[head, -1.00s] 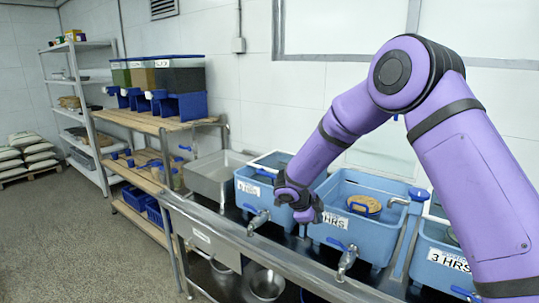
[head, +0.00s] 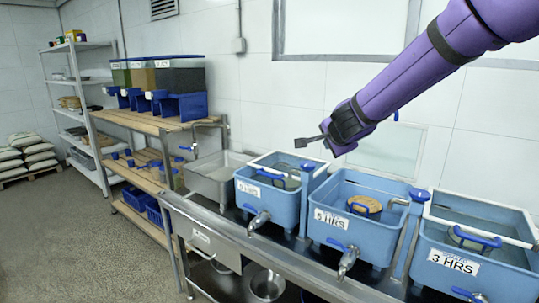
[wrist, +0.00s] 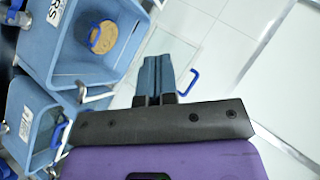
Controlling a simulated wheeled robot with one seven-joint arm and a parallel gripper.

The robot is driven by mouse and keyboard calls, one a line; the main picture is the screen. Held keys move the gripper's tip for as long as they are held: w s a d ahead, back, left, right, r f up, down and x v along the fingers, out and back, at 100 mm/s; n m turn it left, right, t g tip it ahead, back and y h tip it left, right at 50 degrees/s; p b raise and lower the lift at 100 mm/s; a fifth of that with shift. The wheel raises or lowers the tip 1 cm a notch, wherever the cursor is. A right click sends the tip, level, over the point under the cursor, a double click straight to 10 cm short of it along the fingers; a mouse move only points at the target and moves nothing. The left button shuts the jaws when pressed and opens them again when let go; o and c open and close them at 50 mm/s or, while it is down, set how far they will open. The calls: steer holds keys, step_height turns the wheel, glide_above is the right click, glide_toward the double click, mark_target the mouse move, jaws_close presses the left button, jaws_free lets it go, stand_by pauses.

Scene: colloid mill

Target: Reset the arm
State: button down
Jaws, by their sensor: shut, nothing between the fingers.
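My purple arm reaches in from the upper right in the head view. My gripper (head: 304,142) is shut and empty, in the air above the blue tubs and in front of the white wall. In the wrist view the two fingers of my gripper (wrist: 162,60) lie side by side, pointing away from the tubs' interiors. Nothing is held between them.
Blue tubs (head: 322,222) stand in a row on a steel bench, with taps (head: 348,262) at the front. A steel sink (head: 215,183) is to their left. Farther left are a wooden shelf (head: 150,121) with dispensers and a white rack (head: 92,150).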

steer(key=s+d+r+n+g+y, duration=0.15)
steer(key=s+r+n, duration=0.25)
steer(key=s, duration=0.4)
steer(key=s+d+r+n+y, duration=0.2)
steer(key=s+r+n, duration=0.2)
steer(key=s, duration=0.5)
steer(key=s+d+f+n+g+h, duration=0.2)
steer(key=s+d, duration=0.3)
steer(key=s, duration=0.6)
steer(key=s+d+f+n+g+h, duration=0.1)
steer(key=s+d, duration=0.4)
steer(key=s, duration=0.7)
step_height(320, 180, down, 2)
steer(key=shift+f+n+g+h, duration=0.1)
steer(key=shift+n+g+h, duration=0.25)
steer(key=shift+n+g, duration=0.6)
steer(key=shift+w+d, duration=0.1)
